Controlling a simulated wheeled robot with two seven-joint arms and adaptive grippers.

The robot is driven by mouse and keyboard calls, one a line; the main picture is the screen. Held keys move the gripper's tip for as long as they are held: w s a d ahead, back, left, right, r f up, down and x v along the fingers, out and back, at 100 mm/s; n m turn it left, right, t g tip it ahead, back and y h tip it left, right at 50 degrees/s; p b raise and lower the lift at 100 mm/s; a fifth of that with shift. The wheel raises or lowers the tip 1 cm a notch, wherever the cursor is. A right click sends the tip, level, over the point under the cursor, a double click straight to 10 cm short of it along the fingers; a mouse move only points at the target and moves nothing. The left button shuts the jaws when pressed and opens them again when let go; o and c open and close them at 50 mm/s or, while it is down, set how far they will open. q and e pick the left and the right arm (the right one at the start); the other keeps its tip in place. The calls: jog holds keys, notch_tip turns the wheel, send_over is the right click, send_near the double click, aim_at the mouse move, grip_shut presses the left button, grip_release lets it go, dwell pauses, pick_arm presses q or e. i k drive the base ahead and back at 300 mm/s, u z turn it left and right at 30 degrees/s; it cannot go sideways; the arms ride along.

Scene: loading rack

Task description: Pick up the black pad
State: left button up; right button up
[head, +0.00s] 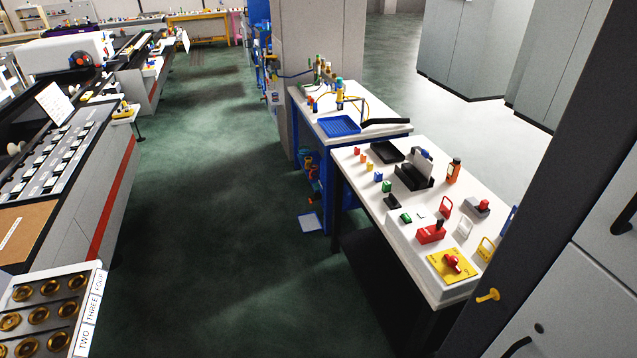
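Neither of my grippers is in view. Several black things could be the black pad, and I cannot tell which one it is. A flat black tray-like piece (387,152) lies on the near white table, towards its far left. A long black curved piece (385,122) lies along the front edge of the far white table. A black holder (413,177) with grey plates in it stands near the middle of the near table. A small black piece (392,202) sits at its left edge.
The near white table (470,185) carries small coloured blocks, red padlock-like pieces and a yellow panel with a red knob (452,262). A blue tray (339,126) lies on the far table. A dark post and grey cabinet stand at right. The green floor (210,220) between the benches is clear.

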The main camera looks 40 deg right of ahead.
aim_at(392, 202)
jog(key=u, duration=0.05)
jog(key=i, duration=1.5)
jog(key=z, duration=1.1)
jog(key=i, duration=0.85)
jog(key=z, duration=1)
